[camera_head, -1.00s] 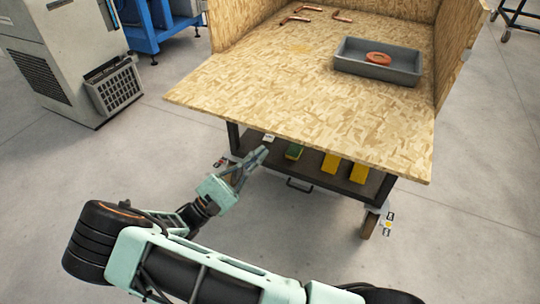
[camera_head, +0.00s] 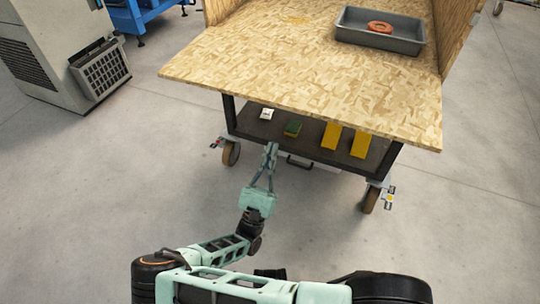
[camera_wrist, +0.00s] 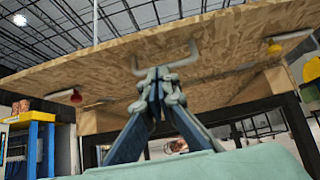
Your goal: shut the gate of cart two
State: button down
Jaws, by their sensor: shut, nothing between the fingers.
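The cart's gate (camera_head: 300,85) is the front chipboard panel, folded down and lying about level, jutting out towards me. In the wrist view I look up at the underside of the gate (camera_wrist: 240,42), which has a pale U-shaped handle (camera_wrist: 194,50) near its middle. My gripper (camera_head: 270,148) is shut and empty, low in front of the cart and just below the gate's front edge. In the wrist view the fingertips (camera_wrist: 158,74) overlap the handle; I cannot tell whether they touch it.
A grey tray (camera_head: 350,38) with an orange ring (camera_head: 380,27) stands on the cart bed. Red (camera_wrist: 76,97) and yellow (camera_wrist: 274,48) knobs flank the gate's underside. A grey machine (camera_head: 50,45) stands left.

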jog(key=w+d+r+b, duration=0.1)
jog(key=w+r, duration=0.2)
jog(key=r, duration=0.5)
jog(key=shift+w+d+r, duration=0.15)
jog(key=shift+w, duration=0.1)
jog(key=shift+r, duration=0.1)
